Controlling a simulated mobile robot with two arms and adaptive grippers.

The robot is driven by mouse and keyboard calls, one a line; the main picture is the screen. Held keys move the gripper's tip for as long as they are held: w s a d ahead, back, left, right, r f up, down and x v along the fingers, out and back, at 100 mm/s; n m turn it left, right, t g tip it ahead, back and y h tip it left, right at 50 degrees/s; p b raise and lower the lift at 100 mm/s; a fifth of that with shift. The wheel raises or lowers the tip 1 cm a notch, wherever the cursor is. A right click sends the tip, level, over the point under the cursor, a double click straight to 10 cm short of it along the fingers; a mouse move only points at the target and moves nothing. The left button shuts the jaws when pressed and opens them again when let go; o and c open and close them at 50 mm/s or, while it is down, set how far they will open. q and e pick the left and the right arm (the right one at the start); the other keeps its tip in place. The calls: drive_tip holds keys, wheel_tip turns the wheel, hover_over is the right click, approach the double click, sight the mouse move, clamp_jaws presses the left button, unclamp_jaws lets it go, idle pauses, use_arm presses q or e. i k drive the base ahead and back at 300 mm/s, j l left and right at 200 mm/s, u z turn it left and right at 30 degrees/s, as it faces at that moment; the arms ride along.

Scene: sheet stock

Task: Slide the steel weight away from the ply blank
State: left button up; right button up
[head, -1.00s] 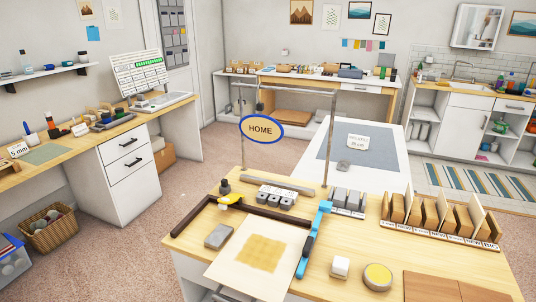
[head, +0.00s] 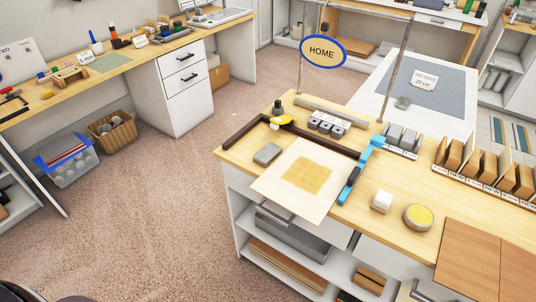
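The steel weight, seemingly the small grey block (head: 267,154), lies flat on the wooden bench top, close to the upper left edge of the ply blank. I cannot tell whether the two touch. The ply blank (head: 284,194) is a pale square sheet with a yellowish-brown patch in its middle, and it overhangs the bench's front edge. A dark L-shaped fence runs behind both. A blue clamp-like tool (head: 357,172) lies along the blank's right edge. Neither of my grippers is in view.
A white cube (head: 382,201) and a round yellow-topped tin (head: 418,217) stand right of the blank. Grey blocks in a rack (head: 402,139) stand behind. Open shelves and drawers are under the bench. Carpeted floor (head: 170,220) is clear to the left.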

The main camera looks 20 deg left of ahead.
sight(269, 152)
drive_tip(key=i+j+z, duration=0.15)
drive_tip(key=j, duration=0.3)
drive_tip(key=i+j+z, duration=0.1)
drive_tip(key=j, duration=0.35)
drive_tip(key=i+j+z, duration=0.15)
drive_tip(key=j, duration=0.3)
drive_tip(key=i+j+z, duration=0.15)
drive_tip(key=j, duration=0.35)
drive_tip(key=k, duration=0.05)
